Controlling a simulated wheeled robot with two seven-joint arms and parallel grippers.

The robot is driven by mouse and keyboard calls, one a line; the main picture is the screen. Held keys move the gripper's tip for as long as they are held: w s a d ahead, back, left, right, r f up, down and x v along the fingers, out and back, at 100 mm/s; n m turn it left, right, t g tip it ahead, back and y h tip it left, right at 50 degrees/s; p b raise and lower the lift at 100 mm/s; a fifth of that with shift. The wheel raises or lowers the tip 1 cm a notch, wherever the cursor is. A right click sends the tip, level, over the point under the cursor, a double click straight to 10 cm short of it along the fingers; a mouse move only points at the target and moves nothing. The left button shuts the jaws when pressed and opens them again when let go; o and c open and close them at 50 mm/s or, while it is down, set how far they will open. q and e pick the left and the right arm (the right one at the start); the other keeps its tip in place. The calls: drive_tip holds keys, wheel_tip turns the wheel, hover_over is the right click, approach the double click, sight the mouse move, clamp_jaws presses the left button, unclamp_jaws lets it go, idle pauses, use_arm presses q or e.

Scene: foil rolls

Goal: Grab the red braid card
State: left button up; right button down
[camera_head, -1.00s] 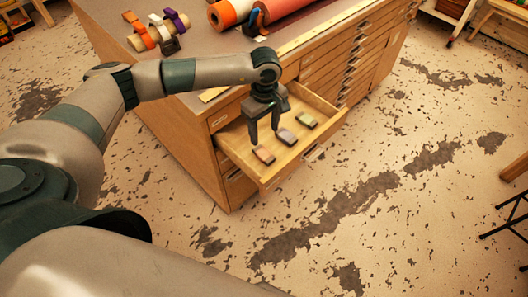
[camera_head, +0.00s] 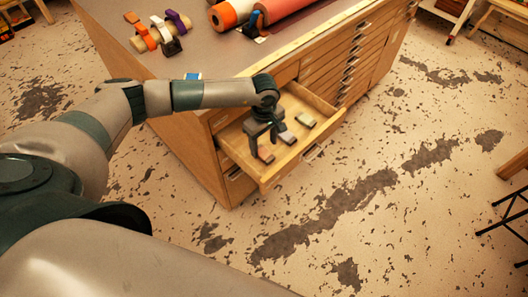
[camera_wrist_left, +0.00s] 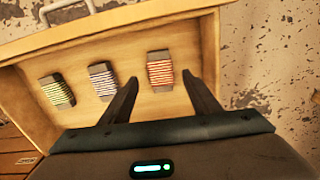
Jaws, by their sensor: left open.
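The red braid card (camera_wrist_left: 160,72), a dark card wound with red and pale braid, lies flat in the open drawer (camera_head: 292,156). It also shows in the head view (camera_head: 266,156), partly hidden by my gripper. My left gripper (camera_wrist_left: 160,77) is open and empty, with its two fingers on either side of the red card in the wrist view. It hangs over the drawer in the head view (camera_head: 263,147). I cannot tell how far above the card the fingertips are. My right gripper is not in view.
A blue-purple braid card (camera_wrist_left: 102,80) and a green one (camera_wrist_left: 56,92) lie in the same drawer, left of the red card in the wrist view. The drawer's walls surround them. The cabinet top (camera_head: 235,52) holds rolls and several coloured bands.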

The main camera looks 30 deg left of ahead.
sight(264, 152)
use_arm(q)
drive_tip(key=shift+s+f+p, duration=0.1)
drive_tip(key=shift+f+p, duration=0.35)
drive_tip(key=shift+f, duration=1.2)
drive_tip(key=c, duration=1.1)
